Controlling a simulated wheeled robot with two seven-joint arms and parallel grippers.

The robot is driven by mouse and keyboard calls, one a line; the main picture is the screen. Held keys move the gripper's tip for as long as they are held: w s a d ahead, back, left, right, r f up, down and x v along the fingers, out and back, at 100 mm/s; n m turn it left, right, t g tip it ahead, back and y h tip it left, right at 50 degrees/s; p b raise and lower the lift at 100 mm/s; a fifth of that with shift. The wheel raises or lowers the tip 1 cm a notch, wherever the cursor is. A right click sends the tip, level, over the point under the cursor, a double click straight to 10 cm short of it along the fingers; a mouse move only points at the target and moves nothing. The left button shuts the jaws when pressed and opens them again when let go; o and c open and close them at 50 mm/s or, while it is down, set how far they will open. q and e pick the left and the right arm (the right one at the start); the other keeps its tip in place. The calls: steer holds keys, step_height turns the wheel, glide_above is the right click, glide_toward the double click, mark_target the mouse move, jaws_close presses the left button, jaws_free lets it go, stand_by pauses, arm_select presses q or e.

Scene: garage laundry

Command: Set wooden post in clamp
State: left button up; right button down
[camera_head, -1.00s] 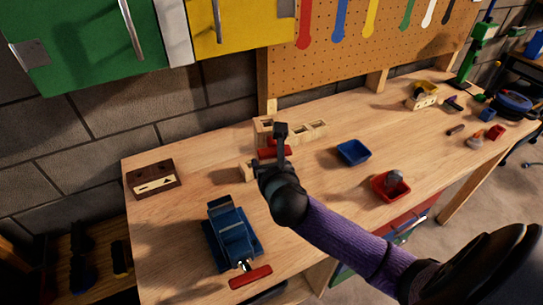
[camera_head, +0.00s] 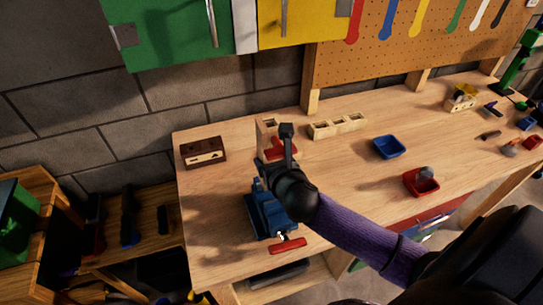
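The blue clamp (camera_head: 264,214), a bench vise with a red handle (camera_head: 288,246), stands near the front left of the workbench. My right gripper (camera_head: 287,140), on the purple arm from the right, appears over the clamp's far side and partly covers it. Its fingers look edge-on, so I cannot tell whether it is open or holds anything. Behind it a pale wooden piece (camera_head: 265,128) and a red part (camera_head: 276,149) show, partly hidden. I cannot tell whether this piece is the wooden post. My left gripper is not in view.
A dark brown box (camera_head: 203,152) lies at the back left. A pale wooden block with holes (camera_head: 338,126), a blue tray (camera_head: 388,147) and a red tray (camera_head: 421,181) stand to the right. Bare bench top (camera_head: 215,205) lies left of the clamp.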

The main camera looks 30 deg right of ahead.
step_height(320, 180, down, 5)
steer(key=b, duration=0.3)
steer(key=shift+f, duration=0.2)
steer(key=shift+f+b, duration=0.9)
steer(key=shift+f, duration=0.3)
jaws_free()
steer(key=shift+s+a+r, duration=0.1)
steer(key=shift+s+r, duration=0.05)
steer(key=shift+s, duration=0.2)
steer(key=p+v, duration=0.2)
steer(key=v, duration=0.7)
